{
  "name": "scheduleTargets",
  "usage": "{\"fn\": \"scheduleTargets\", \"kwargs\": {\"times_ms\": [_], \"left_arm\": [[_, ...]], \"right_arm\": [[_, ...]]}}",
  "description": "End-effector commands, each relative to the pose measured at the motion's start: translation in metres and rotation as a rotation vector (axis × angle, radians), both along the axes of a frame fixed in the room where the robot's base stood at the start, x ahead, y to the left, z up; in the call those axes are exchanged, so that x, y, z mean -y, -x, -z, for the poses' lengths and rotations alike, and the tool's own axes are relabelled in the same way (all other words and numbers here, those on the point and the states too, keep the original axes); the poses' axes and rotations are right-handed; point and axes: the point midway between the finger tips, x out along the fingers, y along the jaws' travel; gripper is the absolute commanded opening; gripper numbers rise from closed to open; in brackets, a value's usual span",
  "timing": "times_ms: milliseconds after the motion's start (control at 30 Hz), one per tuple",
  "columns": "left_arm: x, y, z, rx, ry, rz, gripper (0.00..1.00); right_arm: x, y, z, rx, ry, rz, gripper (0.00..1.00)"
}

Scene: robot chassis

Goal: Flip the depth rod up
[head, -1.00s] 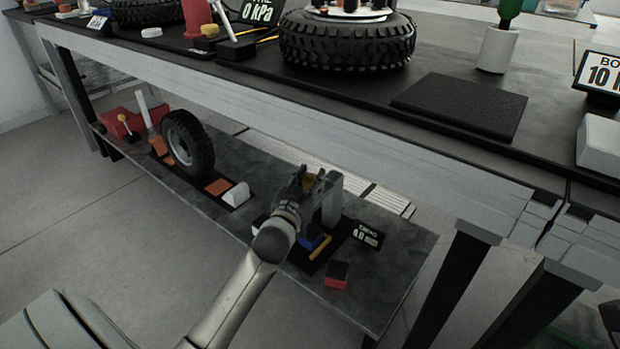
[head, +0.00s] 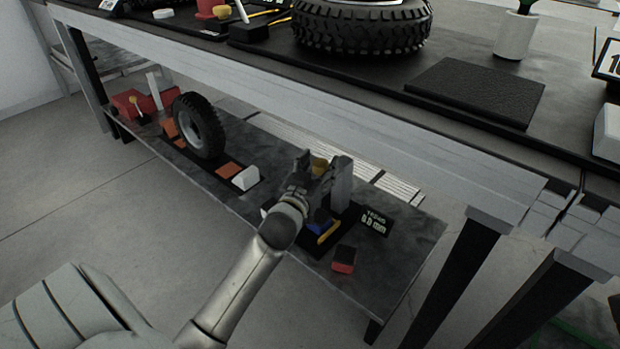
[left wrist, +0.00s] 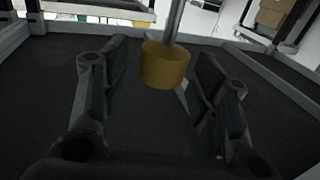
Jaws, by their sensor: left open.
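The depth rod shows in the left wrist view as a thin grey shaft (left wrist: 174,22) with an amber cylindrical knob (left wrist: 165,66) at its end. The knob sits between the two spread fingers of my left gripper (left wrist: 161,58), nearer the right finger, with a gap to the left one. In the head view my left gripper (head: 314,170) is open at a grey upright block (head: 341,183) on the lower shelf. The amber knob (head: 319,164) shows between its dark fingers. The rest of the rod is hidden there. My right gripper is not in view.
A small display reading "0.0 mm" (head: 376,221) and a red and black block (head: 344,259) lie right of the gauge. A tyre (head: 198,126) stands further left on the shelf (head: 398,262). The workbench edge (head: 330,108) overhangs behind my gripper.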

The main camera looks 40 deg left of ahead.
Motion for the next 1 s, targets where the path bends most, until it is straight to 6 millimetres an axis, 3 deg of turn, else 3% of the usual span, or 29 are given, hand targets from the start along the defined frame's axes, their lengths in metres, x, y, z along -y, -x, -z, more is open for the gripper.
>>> {"fn": "scheduleTargets", "kwargs": {"times_ms": [500,700,1000], "left_arm": [[0.022,0.091,0.001,-0.001,0.002,0.0,0.55],[0.025,0.105,-0.001,0.001,0.0,0.0,0.55],[0.026,0.107,-0.001,0.002,0.0,0.0,0.55]], "right_arm": [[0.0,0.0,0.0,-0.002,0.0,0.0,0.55],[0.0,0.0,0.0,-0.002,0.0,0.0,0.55],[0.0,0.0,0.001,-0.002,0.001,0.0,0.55]]}}
